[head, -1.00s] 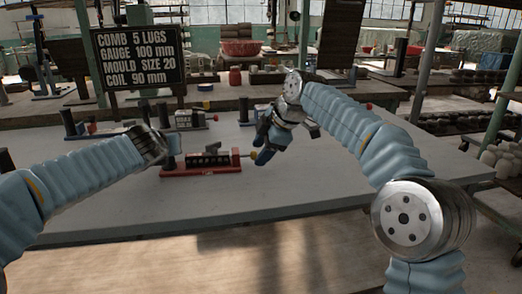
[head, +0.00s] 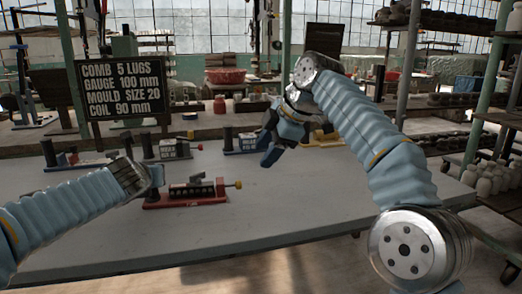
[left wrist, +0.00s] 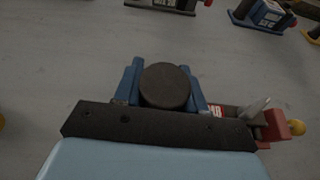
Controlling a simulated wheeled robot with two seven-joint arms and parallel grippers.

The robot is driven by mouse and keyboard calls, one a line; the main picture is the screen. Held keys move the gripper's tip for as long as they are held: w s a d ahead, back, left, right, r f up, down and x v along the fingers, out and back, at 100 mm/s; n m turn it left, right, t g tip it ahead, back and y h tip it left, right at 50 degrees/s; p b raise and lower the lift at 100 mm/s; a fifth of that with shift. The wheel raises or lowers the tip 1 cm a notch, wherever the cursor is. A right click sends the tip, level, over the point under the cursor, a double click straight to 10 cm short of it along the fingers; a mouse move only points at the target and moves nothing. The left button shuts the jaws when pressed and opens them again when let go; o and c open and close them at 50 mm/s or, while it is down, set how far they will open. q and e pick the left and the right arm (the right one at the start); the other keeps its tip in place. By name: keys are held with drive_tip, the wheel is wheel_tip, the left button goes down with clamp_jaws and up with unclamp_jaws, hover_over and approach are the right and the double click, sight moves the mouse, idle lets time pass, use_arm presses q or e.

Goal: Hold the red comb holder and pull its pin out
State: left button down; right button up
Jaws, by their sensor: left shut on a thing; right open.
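The red comb holder (head: 186,201) lies on the grey table, with a dark comb block, a red end block and a yellow pin knob (head: 238,184) at its right end. The knob also shows in the left wrist view (left wrist: 297,127), close beside the red end block (left wrist: 275,125). My left gripper (head: 157,177) is at the holder's left end. Its blue fingers (left wrist: 165,90) are shut on the holder's dark round post, seen from above. My right gripper (head: 273,152) is open and empty, above and to the right of the knob, apart from it.
Similar holders stand behind: one with a red knob (head: 172,151), a blue one (head: 246,144), a yellow one (head: 322,140) and another (head: 75,158) at left. A black lettered sign (head: 122,88) stands at the back left. The table's front right is clear.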

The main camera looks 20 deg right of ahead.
use_arm(q)
drive_tip(key=c, duration=0.7)
unclamp_jaws()
drive_tip(key=shift+f, duration=0.2)
drive_tip(key=shift+o, duration=0.7)
drive_tip(key=shift+r, duration=0.1)
